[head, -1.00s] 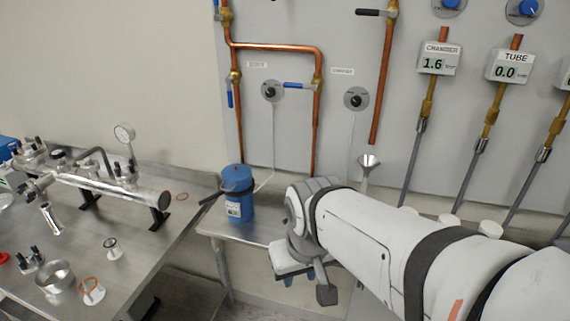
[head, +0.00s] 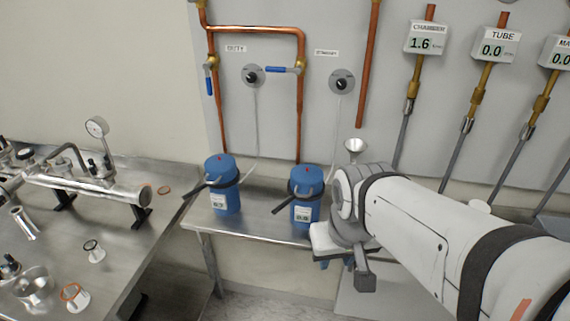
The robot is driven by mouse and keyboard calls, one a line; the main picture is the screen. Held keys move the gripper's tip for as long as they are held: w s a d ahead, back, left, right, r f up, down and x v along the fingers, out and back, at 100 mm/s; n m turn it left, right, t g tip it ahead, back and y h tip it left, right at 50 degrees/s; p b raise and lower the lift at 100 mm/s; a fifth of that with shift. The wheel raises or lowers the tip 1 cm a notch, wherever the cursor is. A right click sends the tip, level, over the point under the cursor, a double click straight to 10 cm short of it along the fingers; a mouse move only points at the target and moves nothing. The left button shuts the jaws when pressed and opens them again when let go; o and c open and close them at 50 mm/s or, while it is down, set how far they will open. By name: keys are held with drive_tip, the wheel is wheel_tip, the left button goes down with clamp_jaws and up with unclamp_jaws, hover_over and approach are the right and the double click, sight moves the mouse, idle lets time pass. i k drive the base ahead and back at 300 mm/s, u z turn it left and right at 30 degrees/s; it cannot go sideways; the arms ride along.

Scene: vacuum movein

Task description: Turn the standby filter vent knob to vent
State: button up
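The knob under the right-hand label, which appears to read STANDBY (head: 326,52), is a small black knob on a grey round plate (head: 341,82) on the wall panel. A similar knob (head: 252,76) sits to its left under the DUTY label (head: 235,48). The knobs' exact pointer settings are too small to read. My gripper (head: 338,262) is low in front of the steel bench, well below both knobs and apart from them.
Two blue canisters (head: 222,192) (head: 305,212) with black handles stand on the steel bench (head: 258,215) below the knobs. Copper pipes with blue lever valves (head: 209,84) (head: 284,70) run beside the knobs. A cluttered steel table is at left.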

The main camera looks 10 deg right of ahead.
sight(341, 83)
drive_tip(key=z, duration=0.85)
drive_tip(key=k, duration=0.7)
drive_tip(key=z, duration=0.25)
drive_tip(key=i, duration=1.05)
